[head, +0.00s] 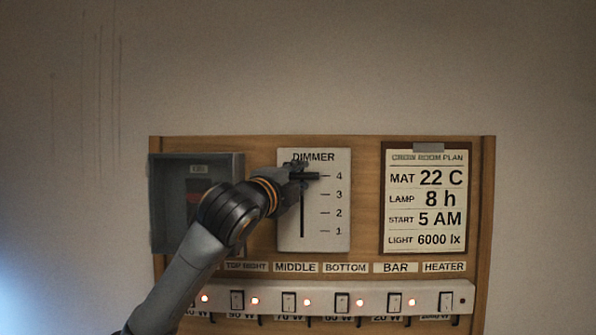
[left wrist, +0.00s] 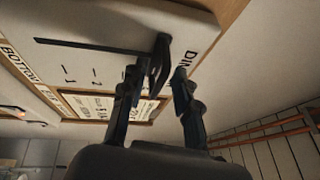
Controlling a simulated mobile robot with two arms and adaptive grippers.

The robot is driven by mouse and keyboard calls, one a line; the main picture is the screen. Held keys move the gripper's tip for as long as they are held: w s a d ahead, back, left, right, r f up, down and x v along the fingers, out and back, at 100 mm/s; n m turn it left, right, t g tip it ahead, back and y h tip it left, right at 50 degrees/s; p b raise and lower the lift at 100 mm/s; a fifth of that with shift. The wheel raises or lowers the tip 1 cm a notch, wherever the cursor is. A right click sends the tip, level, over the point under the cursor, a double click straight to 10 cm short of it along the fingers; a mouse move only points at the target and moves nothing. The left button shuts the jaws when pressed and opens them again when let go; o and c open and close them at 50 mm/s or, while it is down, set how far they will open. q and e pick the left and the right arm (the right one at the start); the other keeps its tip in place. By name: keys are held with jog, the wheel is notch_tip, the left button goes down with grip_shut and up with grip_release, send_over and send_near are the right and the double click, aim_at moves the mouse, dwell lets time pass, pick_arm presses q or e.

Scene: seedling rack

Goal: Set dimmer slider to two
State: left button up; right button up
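The white dimmer panel (head: 338,205) has a vertical slot and marks 1 to 4, with 4 at the top. Its dark slider knob (head: 312,176) stands level with the 4 mark. My left gripper (head: 297,174) is at the knob, partly covering the slot's upper end. In the left wrist view the fingers (left wrist: 156,82) are apart, with the knob (left wrist: 160,60) between them. The knob is close to one finger, with a gap to the other; I cannot tell whether it touches. My right gripper is in neither view.
A plan card (head: 426,238) hangs on the right. A strip of switches (head: 380,300) with red lights runs below. The wall above the board is clear.

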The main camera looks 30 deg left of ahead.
pick_arm(q)
grip_shut()
notch_tip(320, 180, down, 8)
jog(key=b, duration=0.5)
jog(key=shift+f, duration=0.1)
grip_release()
